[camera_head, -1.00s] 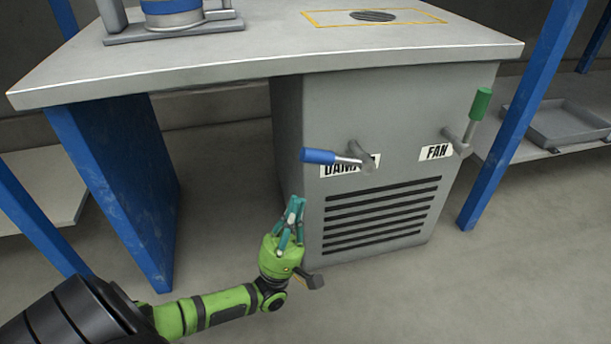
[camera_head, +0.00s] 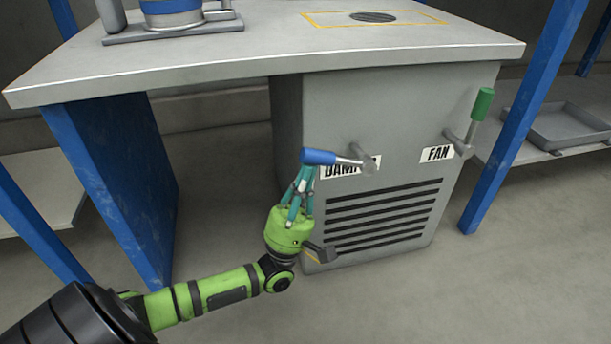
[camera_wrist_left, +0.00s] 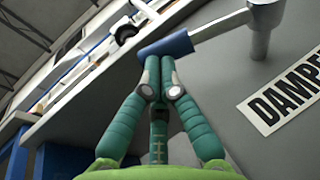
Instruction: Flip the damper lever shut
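The damper lever has a blue handle (camera_head: 319,157) on a metal rod that points left from its pivot (camera_head: 367,159) on the grey cabinet front. The rod partly covers the DAMPER label (camera_head: 342,171). My left gripper (camera_head: 306,170) is just below the blue handle, fingers pointing up. In the left wrist view, the gripper's fingertips (camera_wrist_left: 160,66) are together with nothing between them, right under the blue handle (camera_wrist_left: 166,47). They look very near or touching it; I cannot tell which. My right gripper is not in view.
A second lever with a green handle (camera_head: 482,104) points up beside the FAN label (camera_head: 437,153). A vent grille (camera_head: 384,213) lies below the labels. The tabletop (camera_head: 250,50) overhangs the cabinet. A blue table leg (camera_head: 122,185) stands left of my gripper.

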